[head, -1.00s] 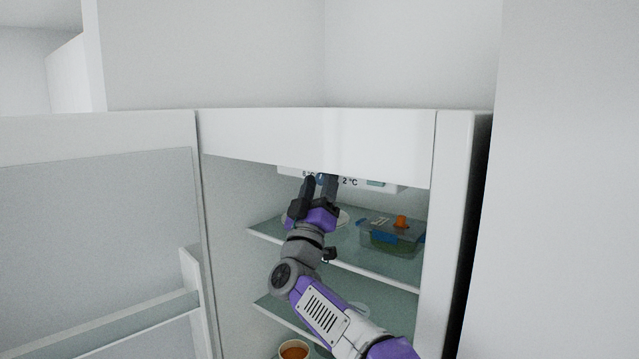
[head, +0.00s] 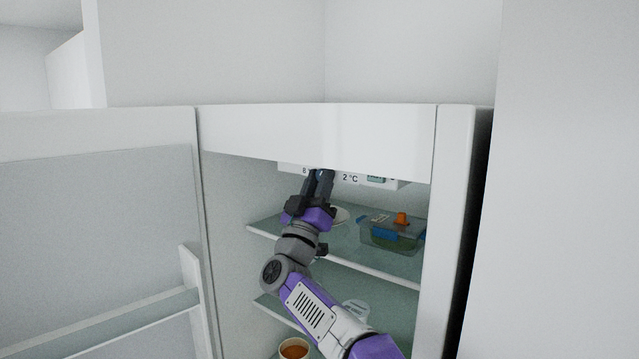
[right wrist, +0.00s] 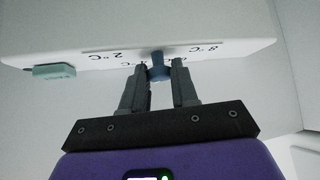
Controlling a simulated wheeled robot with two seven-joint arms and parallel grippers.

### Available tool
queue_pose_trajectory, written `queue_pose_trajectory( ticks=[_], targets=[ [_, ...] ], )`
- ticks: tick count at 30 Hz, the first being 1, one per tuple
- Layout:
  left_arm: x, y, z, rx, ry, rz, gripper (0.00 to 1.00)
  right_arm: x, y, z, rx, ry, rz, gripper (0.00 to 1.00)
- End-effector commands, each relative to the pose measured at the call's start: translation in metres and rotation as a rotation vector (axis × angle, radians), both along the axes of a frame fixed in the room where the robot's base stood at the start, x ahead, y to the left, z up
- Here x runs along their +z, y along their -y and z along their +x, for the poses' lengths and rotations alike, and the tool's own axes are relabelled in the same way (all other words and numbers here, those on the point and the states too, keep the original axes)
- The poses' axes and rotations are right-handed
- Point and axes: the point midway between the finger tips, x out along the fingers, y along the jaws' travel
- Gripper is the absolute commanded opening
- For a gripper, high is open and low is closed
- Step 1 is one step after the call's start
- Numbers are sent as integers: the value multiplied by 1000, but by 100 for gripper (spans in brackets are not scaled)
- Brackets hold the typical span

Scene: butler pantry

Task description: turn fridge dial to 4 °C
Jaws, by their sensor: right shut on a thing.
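The fridge dial (right wrist: 158,70) is a small blue knob under a white control panel (right wrist: 100,35) at the fridge's top. My right gripper (right wrist: 157,72) is shut on the dial, one finger on each side. In the head view, my right gripper (head: 318,178) reaches up to the panel (head: 352,178) and mostly hides the dial. Printed marks surround the knob; "2 °C" and "8 °C" show upside down in the right wrist view. Other marks are partly behind the fingers. I cannot tell which mark the dial points to. My left gripper is out of view.
The open fridge door (head: 95,240) stands at the left. Below the panel, a glass shelf (head: 350,255) bears a lidded container (head: 390,237) and a white dish. A cup (head: 293,349) stands lower down. The fridge's top front (head: 310,130) overhangs the panel.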

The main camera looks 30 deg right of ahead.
Motion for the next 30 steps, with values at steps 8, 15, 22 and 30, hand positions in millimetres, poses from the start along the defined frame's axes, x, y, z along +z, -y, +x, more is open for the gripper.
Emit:
queue_pose_trajectory(
  ticks=[8, 15, 22, 30],
  targets=[
    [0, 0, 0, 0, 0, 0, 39, 0, 0, 0, 0, 0, -1, 54],
    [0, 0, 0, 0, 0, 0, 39, 0, -1, 0, 1, -1, 0, 54],
    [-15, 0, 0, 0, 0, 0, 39, -20, -15, -11, 4, 0, 1, 54],
    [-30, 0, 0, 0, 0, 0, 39, -47, -39, -29, 3, -2, 0, 54]
  ],
)
